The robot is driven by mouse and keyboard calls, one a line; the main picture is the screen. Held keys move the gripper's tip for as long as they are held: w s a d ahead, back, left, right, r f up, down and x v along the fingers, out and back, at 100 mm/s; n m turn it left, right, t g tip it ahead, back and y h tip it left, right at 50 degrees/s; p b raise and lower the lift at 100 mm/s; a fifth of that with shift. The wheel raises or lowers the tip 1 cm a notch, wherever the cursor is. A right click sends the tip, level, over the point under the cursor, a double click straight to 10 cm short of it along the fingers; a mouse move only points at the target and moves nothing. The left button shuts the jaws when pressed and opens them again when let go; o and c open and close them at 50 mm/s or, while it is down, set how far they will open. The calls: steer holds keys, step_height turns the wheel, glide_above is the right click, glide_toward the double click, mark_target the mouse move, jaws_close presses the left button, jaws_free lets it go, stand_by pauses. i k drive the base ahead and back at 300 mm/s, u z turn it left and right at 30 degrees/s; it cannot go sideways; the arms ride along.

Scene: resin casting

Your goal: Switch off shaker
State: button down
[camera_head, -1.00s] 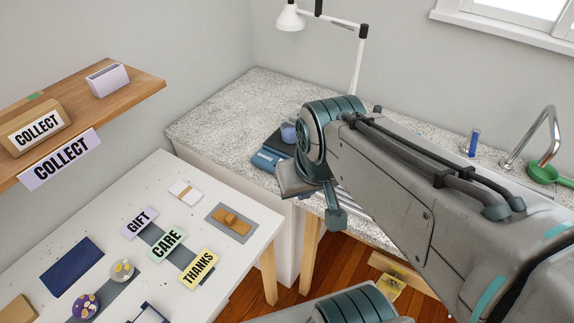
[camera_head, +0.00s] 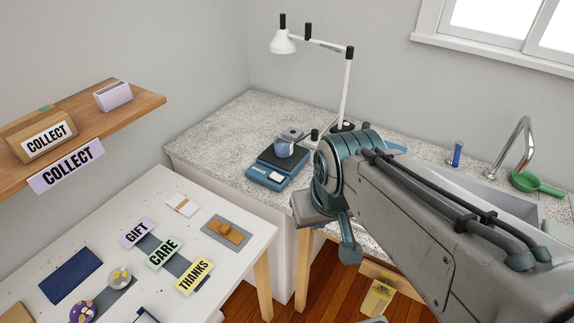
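The device that looks like the shaker is a low blue unit (camera_head: 268,174) with a pale panel on its front, on the speckled counter. A blue-grey cup (camera_head: 283,149) sits on top of it, with a grey part at its rim. I cannot tell from this view whether the device is running. My grey and teal arm reaches in from the lower right, and its bent joint is in front of the counter, just right of the device. I cannot make out my gripper or its fingers.
A white desk lamp (camera_head: 346,90) stands behind the device. A sink (camera_head: 515,207), tap (camera_head: 523,145) and green scoop (camera_head: 535,184) are at the right. The white table (camera_head: 215,285) holds labelled cards, and a wooden shelf (camera_head: 140,104) hangs at left. The counter left of the device is clear.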

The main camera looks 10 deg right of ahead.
mark_target(275, 177)
steer(key=z, duration=0.65)
steer(key=i, duration=0.65)
steer(key=u, duration=1.45)
